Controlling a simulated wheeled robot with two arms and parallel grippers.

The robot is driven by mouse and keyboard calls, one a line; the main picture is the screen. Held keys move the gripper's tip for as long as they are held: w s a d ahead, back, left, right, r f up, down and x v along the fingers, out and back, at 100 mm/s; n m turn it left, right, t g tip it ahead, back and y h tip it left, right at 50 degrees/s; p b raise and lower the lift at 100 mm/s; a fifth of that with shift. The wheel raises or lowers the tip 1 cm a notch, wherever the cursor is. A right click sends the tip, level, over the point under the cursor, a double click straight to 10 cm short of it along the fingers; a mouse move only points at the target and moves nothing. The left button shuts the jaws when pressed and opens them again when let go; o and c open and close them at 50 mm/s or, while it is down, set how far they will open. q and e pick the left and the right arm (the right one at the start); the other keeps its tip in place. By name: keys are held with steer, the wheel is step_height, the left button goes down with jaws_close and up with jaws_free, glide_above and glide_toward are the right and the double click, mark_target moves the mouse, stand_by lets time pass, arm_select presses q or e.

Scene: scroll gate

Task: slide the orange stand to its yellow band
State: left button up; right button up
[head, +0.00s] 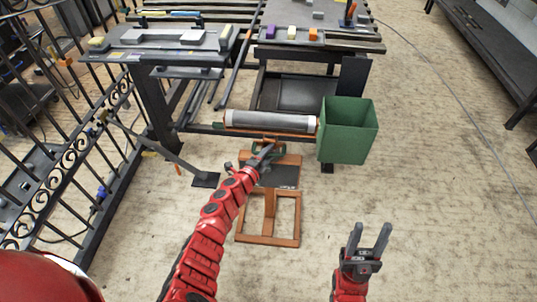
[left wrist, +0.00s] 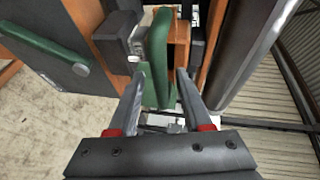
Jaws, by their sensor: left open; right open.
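The orange stand (head: 270,216) is an orange-brown frame on the floor, below the front of the benches. A pale scroll roller (head: 270,122) lies across behind its upper end. My left gripper (head: 266,153) is at the upper part of the stand. In the left wrist view, a green handle (left wrist: 157,55) stands between the fingers of my open left gripper (left wrist: 160,84), with orange parts (left wrist: 179,45) behind it. My right gripper (head: 371,229) is open and empty, right of the stand. I cannot make out a yellow band on the stand's path.
A green bin (head: 348,132) stands right of the roller. A dark bench (head: 310,43) with colored blocks is behind, and a black railing (head: 88,165) runs along the left. A slanted bar (head: 165,158) has a small yellow mark. The floor at front right is clear.

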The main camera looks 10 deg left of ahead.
arm_select(q)
jaws_close()
stand_by(1.4)
